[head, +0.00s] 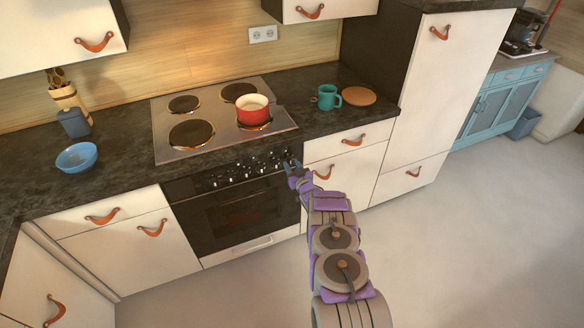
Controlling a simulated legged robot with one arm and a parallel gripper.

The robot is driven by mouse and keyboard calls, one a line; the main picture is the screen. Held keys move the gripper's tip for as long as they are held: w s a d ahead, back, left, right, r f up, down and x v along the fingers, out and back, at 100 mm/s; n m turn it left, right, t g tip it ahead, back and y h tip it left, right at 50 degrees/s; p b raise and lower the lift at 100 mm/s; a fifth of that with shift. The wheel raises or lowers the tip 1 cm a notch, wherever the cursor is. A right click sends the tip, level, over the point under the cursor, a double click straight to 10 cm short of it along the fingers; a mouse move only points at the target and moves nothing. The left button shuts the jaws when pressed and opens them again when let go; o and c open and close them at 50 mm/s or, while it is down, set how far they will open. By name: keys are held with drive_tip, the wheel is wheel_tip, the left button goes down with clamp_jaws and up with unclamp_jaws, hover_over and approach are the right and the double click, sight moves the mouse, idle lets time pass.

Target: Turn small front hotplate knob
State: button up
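The stove's hotplate top (170,147) is a steel plate with several round dark burners. A red pot (254,113) stands on the front right burner and covers most of it. A row of small knobs (236,172) runs along the dark front panel above the oven door. My gripper (292,163) is at the right end of this row, close to the rightmost knobs. I cannot tell whether it touches a knob. Its fingers look slightly apart, with nothing visible between them. Which knob serves the small front burner cannot be read.
The oven door (232,212) is shut below the knobs. White drawers with orange leather pulls (323,174) flank it. The floor (460,240) is clear.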

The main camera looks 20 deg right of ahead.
drive_tip(key=shift+w, duration=0.1)
drive_tip(key=shift+c, duration=0.2)
clamp_jaws()
drive_tip(key=shift+m, duration=0.3)
drive_tip(key=m+b, duration=0.1)
drive_tip(key=m, duration=1)
drive_tip(key=shift+d, duration=0.2)
idle(0.6)
